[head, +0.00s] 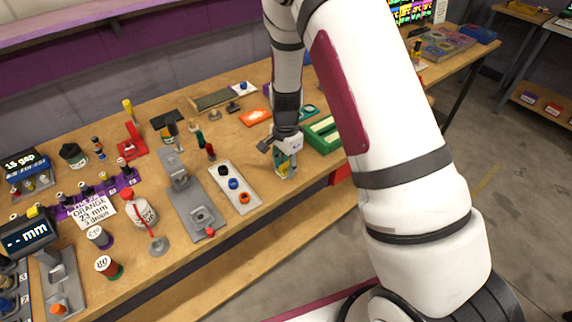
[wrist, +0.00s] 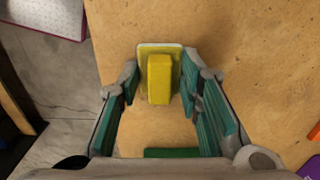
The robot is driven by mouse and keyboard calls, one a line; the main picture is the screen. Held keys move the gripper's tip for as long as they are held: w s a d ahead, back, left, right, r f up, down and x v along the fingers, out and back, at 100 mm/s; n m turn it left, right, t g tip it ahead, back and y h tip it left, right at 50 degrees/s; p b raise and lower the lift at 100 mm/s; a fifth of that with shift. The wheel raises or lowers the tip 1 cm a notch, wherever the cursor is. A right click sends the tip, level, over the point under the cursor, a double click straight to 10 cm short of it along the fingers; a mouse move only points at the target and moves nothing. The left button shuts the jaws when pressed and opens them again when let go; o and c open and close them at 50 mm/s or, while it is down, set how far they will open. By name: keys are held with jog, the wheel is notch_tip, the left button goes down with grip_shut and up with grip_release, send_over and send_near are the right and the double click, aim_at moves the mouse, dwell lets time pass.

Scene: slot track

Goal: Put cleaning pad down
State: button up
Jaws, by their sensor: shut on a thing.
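The cleaning pad (wrist: 159,80) has a yellow block-shaped grip on a flat yellow base with a pale edge. In the wrist view it sits between the teal-lined fingers of my gripper (wrist: 160,86), which is shut on it. In the head view my gripper (head: 285,160) is at the front edge of the wooden bench, right of the grey tray. Only a small yellow part of the pad shows there, and my fingers hide the rest. I cannot tell whether the pad touches the bench.
A pale tray (head: 222,200) with black, blue and orange pieces lies left of my gripper. A green tray (head: 322,134) lies close on its right, and an orange item (head: 255,117) lies behind. Bare bench shows around the pad, with the front edge close by.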

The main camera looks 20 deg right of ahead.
jog(key=shift+f, duration=0.3)
jog(key=o, duration=1.2)
notch_tip(320, 180, up, 13)
notch_tip(320, 180, up, 10)
jog(key=f+n+t, duration=0.1)
jog(key=n, duration=0.2)
send_over(286, 164)
jog(key=s, duration=0.5)
jog(key=s+r+n+t, duration=0.2)
jog(key=s+r+n, duration=0.3)
jog(key=s, duration=0.5)
jog(key=s+r+n+t, duration=0.2)
jog(key=s+r+n, duration=0.4)
jog(key=s, duration=0.5)
jog(key=shift+d+r, duration=0.15)
jog(key=shift+r, duration=0.35)
jog(key=shift+s, duration=0.1)
